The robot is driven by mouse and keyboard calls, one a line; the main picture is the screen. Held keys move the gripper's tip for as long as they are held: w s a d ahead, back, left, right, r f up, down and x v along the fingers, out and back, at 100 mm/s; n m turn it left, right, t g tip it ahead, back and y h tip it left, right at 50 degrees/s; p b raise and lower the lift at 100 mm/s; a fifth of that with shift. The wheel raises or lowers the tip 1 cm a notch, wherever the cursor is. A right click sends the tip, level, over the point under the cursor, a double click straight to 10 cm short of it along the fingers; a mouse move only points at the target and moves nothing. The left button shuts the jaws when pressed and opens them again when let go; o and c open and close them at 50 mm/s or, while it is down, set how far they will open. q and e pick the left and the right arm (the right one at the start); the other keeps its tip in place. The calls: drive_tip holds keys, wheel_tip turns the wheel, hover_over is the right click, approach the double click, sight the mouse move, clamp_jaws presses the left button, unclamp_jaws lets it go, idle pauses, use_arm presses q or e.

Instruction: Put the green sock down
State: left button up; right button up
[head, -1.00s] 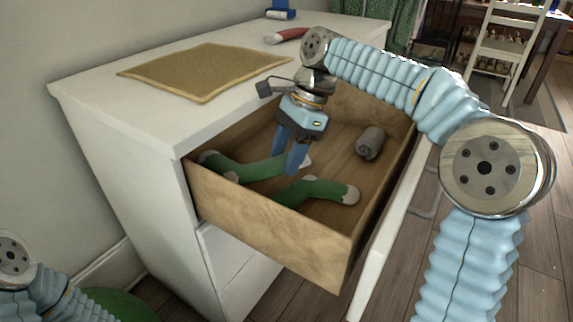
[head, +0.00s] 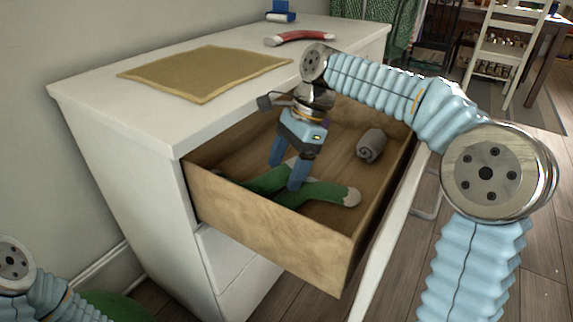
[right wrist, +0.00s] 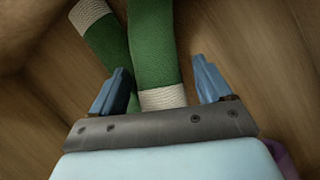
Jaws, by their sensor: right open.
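Two green socks with pale ends lie in the open wooden drawer (head: 270,222), close together and partly crossing. One green sock (head: 325,192) reaches toward the drawer's front right; the other (head: 262,182) is partly hidden by the drawer front and my gripper. My right gripper (head: 286,174) is low inside the drawer with its fingers apart. In the right wrist view, one green sock (right wrist: 155,45) has its pale end between the spread fingers, and the other green sock (right wrist: 112,45) passes beside the left finger. I cannot tell whether that finger touches it. My left gripper is out of view.
A rolled grey sock (head: 370,146) lies at the drawer's right. A purple thing (head: 326,122) is mostly hidden behind my gripper. A tan mat (head: 205,72), a red sock (head: 302,37) and a blue object (head: 281,11) are on the white dresser top (head: 110,90).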

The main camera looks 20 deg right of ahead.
drive_tip(key=shift+r, duration=0.15)
drive_tip(key=p+v, duration=0.5)
drive_tip(key=v, duration=0.7)
drive_tip(key=shift+r, duration=0.25)
drive_tip(key=shift+r, duration=0.1)
